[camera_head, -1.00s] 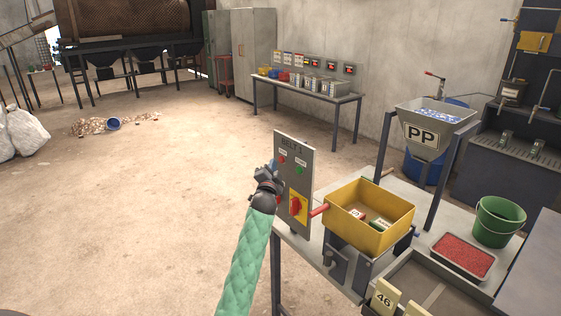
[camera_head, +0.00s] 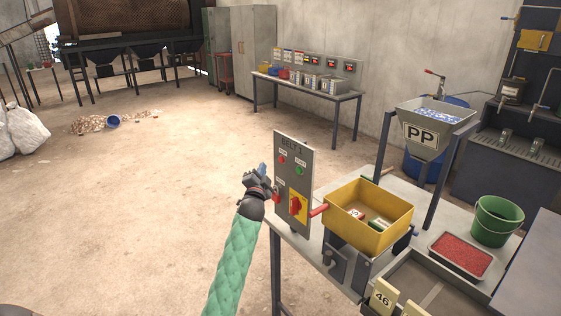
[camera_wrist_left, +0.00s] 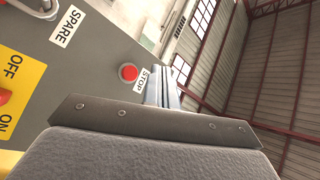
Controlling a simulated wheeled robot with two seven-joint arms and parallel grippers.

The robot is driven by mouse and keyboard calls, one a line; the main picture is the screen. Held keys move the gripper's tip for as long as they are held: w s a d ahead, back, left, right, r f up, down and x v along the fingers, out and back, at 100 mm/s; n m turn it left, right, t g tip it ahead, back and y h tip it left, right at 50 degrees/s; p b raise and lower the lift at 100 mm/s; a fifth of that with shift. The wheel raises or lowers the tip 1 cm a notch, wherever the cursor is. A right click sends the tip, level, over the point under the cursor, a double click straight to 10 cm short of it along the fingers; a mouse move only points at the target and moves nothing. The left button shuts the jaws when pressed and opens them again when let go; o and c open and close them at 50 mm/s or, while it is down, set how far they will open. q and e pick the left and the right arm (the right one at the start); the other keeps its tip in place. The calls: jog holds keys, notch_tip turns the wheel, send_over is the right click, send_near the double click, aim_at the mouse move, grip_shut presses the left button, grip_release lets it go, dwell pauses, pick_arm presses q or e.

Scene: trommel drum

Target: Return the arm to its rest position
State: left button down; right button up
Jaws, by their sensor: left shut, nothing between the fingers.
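My left arm, in a green quilted sleeve, comes up from the bottom of the head view. Its gripper (camera_head: 262,172) is shut and empty, just left of the grey belts control panel (camera_head: 292,170). In the left wrist view the gripper (camera_wrist_left: 168,88) shows in front of the panel (camera_wrist_left: 95,75), with a red stop button (camera_wrist_left: 129,73) close by and part of the yellow switch plate (camera_wrist_left: 18,85) at the left edge. Whether the gripper touches the panel is hard to tell. My right gripper is in neither view.
A yellow bin (camera_head: 350,232) stands right of the panel on the grey workbench (camera_head: 405,190). A red pellet tray (camera_head: 461,256), a green bucket (camera_head: 497,222) and the PP hopper (camera_head: 422,135) are farther right. The floor (camera_head: 150,200) left of the arm is clear.

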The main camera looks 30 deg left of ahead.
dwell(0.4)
